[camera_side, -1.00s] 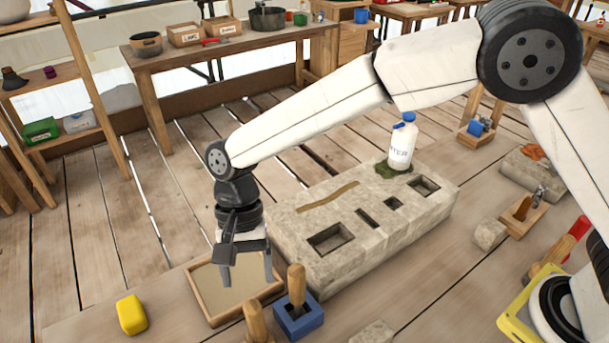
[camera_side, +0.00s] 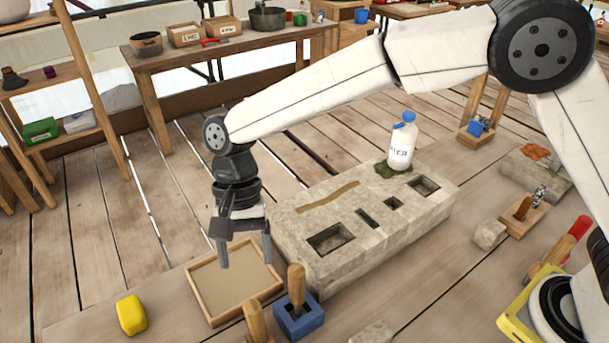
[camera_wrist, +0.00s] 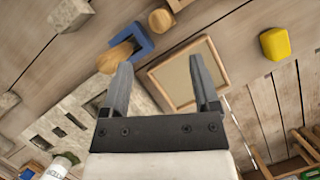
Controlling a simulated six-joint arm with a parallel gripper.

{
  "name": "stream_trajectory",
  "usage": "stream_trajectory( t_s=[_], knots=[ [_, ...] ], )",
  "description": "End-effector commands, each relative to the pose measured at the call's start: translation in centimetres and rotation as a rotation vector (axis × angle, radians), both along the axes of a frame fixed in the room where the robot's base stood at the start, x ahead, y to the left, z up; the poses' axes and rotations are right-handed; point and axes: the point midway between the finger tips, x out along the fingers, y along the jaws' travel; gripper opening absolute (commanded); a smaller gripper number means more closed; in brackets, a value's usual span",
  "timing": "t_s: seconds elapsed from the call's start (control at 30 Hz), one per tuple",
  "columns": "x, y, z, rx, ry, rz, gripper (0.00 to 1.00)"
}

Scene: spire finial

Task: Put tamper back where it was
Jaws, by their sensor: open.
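A wooden-handled tool (camera_side: 296,283), which looks like the tamper, stands upright in a square blue holder (camera_side: 306,322) at the front of the table. Both also show in the wrist view, the handle (camera_wrist: 116,58) and the blue holder (camera_wrist: 142,38). My gripper (camera_side: 245,256) is open and empty above the sand-filled wooden tray (camera_side: 205,315), left of and higher than the handle. In the wrist view its two fingers (camera_wrist: 160,72) stand wide apart with nothing between them. The tool's lower end is hidden inside the holder.
A stone block (camera_side: 365,260) with several cut recesses lies right of the tray, with a white bottle (camera_side: 400,148) on its far end. Another wooden handle (camera_side: 256,322) stands at the front edge. A yellow block (camera_side: 131,315) lies at left.

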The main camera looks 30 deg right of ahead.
Motion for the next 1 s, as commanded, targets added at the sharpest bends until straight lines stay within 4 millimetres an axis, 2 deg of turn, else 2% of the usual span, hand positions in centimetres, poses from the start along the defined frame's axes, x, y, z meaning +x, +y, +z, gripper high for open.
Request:
stream_trajectory(
  t_s=[0.17,0.27,0.37,0.57,0.77,1.0],
  knots=[
    [0.6,-1.9,0.0,0.005,-0.036,0.004,0.78],
    [1.2,-4.2,-0.1,0.01,-0.079,0.013,0.78],
    [1.7,-7.4,-0.2,0.013,-0.139,0.029,0.78],
    [1.8,-15.0,-0.7,0.002,-0.279,0.092,0.78],
    [0.2,-22.3,-1.2,-0.031,-0.411,0.178,0.78],
    [-3.6,-29.6,-2.0,-0.09,-0.544,0.309,0.78]
  ],
)
